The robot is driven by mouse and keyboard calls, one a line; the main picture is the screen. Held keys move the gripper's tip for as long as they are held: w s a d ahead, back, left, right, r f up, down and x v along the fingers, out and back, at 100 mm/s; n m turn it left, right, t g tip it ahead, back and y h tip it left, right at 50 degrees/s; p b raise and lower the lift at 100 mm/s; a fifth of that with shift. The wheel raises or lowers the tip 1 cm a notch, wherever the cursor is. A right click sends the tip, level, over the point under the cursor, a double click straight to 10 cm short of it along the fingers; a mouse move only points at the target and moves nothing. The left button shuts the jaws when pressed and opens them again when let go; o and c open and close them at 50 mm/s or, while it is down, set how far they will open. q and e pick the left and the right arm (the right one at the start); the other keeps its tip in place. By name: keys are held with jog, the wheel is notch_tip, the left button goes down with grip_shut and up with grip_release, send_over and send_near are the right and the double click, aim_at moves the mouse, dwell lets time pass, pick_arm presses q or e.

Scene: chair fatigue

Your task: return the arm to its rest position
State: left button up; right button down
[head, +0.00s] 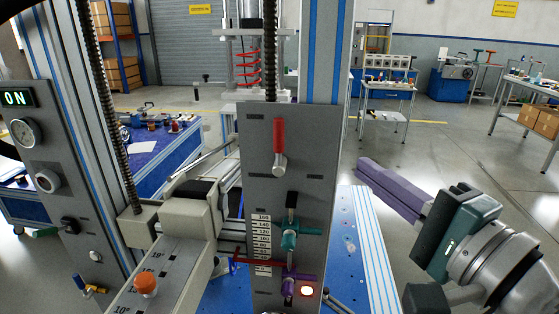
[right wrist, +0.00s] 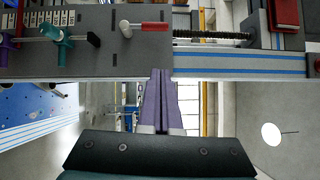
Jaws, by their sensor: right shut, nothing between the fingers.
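My right gripper (head: 364,167) comes in from the right in the head view. Its two long purple fingers lie together, shut and empty, pointing left toward the grey control panel (head: 255,190). In the right wrist view the right gripper (right wrist: 161,73) also shows shut, with its tips at the panel's edge in the picture; I cannot tell the exact gap. On the panel are a red-handled lever (head: 279,140), a teal clamp (head: 290,238) and a purple clamp (head: 289,285). My left gripper is not in view.
A left panel (head: 35,170) carries a lit ON display and a gauge. A grey arm with an orange knob (head: 146,284) juts out at lower left. The blue base plate (head: 350,215) lies beyond the panel. Open floor (head: 420,150) lies behind my right gripper.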

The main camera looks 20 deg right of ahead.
dwell(0.4)
jog(key=s+a+f+n+g+y, duration=0.2)
jog(key=s+a+f+n+g, duration=0.15)
jog(key=a+n, duration=0.2)
jog(key=s+a+f+n+g+y, duration=0.25)
jog(key=a+n+g, duration=0.2)
jog(key=n, duration=0.25)
jog(key=s+d+f+n+g+h, duration=0.2)
jog(key=s+n+g, duration=0.2)
jog(key=s, duration=0.2)
jog(key=s+d+f+n+g+h, duration=0.2)
jog(key=s+n+g+h, duration=0.15)
jog(key=s, duration=0.35)
notch_tip(320, 180, up, 32)
jog(key=p, duration=3.3)
jog(key=shift+w+r+y, duration=0.15)
jog(key=shift+w+y, duration=0.15)
jog(key=shift+t, duration=0.25)
